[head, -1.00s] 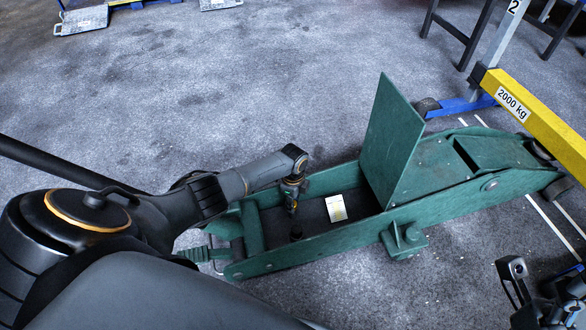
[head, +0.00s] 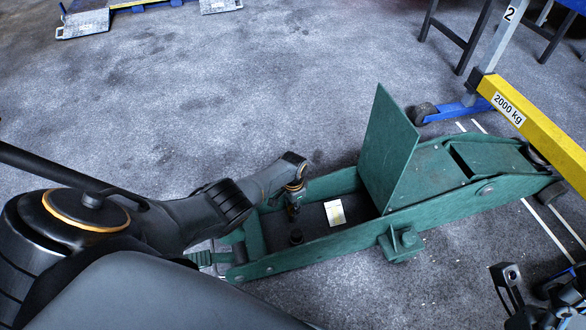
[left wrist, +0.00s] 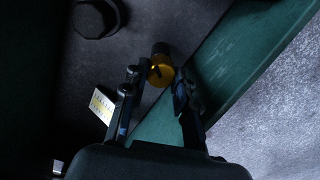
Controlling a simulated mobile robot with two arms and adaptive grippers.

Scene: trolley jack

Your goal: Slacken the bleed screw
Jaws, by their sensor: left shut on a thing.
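The green trolley jack (head: 441,209) stands on the floor, its lid plate (head: 389,150) raised. My left gripper (head: 294,209) reaches into the open frame at the jack's near left end. In the left wrist view, my left gripper (left wrist: 157,82) is shut on a small brass-yellow piece with a dark end (left wrist: 161,72). I cannot tell whether this is the bleed screw or a tool. A dark bolt-like knob (head: 296,237) in the frame stands apart from the fingers; it also shows in the left wrist view (left wrist: 95,18). My right gripper (head: 511,284) is at the lower right, away from the jack.
A pale label (head: 335,212) lies inside the frame, right of the left gripper. The jack's side rails (head: 320,246) bound the narrow space. A yellow beam marked 2000 kg (head: 520,112) with a blue leg (head: 455,109) stands at the right.

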